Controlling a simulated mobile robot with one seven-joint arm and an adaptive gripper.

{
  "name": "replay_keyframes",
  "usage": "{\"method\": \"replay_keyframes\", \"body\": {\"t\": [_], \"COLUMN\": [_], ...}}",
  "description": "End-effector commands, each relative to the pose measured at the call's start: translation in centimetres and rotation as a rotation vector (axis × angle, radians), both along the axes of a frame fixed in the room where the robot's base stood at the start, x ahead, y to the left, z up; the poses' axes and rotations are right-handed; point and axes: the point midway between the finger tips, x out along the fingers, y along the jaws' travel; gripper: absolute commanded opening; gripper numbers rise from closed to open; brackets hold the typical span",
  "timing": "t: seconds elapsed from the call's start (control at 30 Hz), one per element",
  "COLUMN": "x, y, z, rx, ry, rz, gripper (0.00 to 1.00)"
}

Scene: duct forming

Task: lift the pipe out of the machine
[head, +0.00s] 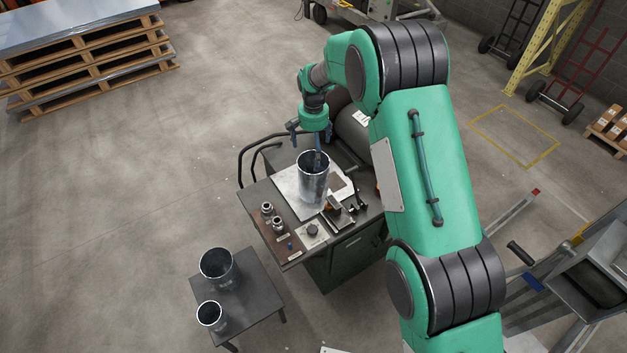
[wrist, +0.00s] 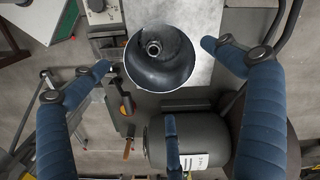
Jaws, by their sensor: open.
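The pipe (head: 312,183) is a shiny metal cylinder standing upright, open end up, on the machine (head: 292,215), a dark bench with a light plate on top. In the wrist view the pipe (wrist: 150,78) shows from above, with a small ring-shaped part inside its mouth. My gripper (head: 305,146) is over the pipe, pointing down. Its blue fingers are spread wide, and in the wrist view my gripper (wrist: 157,57) shows fingertips left and right of the pipe with gaps. One finger overlaps the pipe's mouth in the head view; its depth is unclear.
Two more metal pipes (head: 217,266) stand on a small dark table (head: 254,300) at lower left. Small fittings (head: 272,216) and a clamp-like tool (head: 338,213) sit near the pipe. A grey drum (wrist: 195,140) lies beside it.

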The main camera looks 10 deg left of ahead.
Motion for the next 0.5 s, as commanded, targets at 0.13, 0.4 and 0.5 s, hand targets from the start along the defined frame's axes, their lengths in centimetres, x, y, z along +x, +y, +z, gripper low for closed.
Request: {"method": "replay_keyframes", "body": {"t": [0.13, 0.4, 0.5], "x": [0.0, 0.0, 0.0], "y": [0.0, -0.1, -0.1], "z": [0.0, -0.9, -1.9], "rx": [0.0, -0.001, -0.001], "ry": [0.0, 0.001, 0.002], "rz": [0.0, 0.0, 0.0], "gripper": [1.0, 1.0, 1.0]}}
